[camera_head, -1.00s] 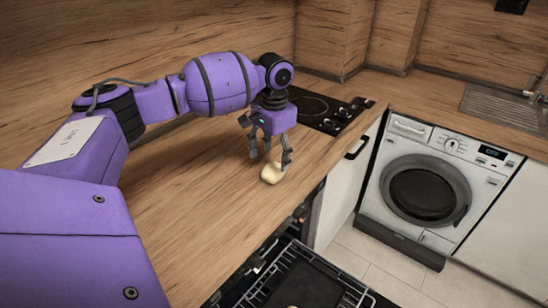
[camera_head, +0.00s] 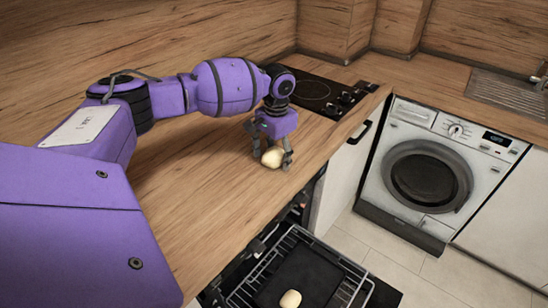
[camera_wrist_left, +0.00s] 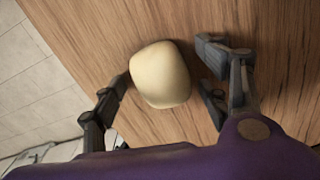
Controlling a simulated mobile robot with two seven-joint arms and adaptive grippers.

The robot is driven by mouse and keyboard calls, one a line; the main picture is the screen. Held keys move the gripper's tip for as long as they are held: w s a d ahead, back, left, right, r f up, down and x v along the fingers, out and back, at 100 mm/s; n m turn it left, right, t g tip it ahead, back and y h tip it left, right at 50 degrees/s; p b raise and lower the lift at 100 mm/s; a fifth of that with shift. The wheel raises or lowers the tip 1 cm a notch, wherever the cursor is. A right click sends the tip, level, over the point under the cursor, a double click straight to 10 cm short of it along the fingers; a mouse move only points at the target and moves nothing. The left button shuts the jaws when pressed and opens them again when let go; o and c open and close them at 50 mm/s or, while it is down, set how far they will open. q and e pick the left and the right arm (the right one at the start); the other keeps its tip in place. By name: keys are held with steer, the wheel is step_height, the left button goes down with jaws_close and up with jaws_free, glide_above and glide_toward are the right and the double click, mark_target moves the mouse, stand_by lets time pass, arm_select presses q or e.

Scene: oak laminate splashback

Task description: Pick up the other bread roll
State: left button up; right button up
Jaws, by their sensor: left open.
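One bread roll (camera_head: 272,157) lies on the wooden counter near its front edge. It is pale and rounded, and it also shows in the left wrist view (camera_wrist_left: 160,75). My left gripper (camera_head: 272,163) is lowered over this roll, with its fingers open on either side of it. In the left wrist view the left gripper (camera_wrist_left: 160,100) shows gaps between the roll and the fingers. Another bread roll (camera_head: 290,299) lies on the dark tray in the open oven below, at the bottom of the head view. My right gripper is not in view.
The dark tray (camera_head: 308,280) sits on a wire rack (camera_head: 262,268) in front of the counter. A black hob (camera_head: 318,95) is behind the gripper. A washing machine (camera_head: 425,175) and a sink (camera_head: 508,92) are to the right. The counter (camera_head: 190,195) left of the roll is bare.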

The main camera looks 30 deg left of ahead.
arm_select(q)
steer(key=c, duration=1.3)
steer(key=shift+o, duration=0.2)
steer(key=shift+r, duration=0.1)
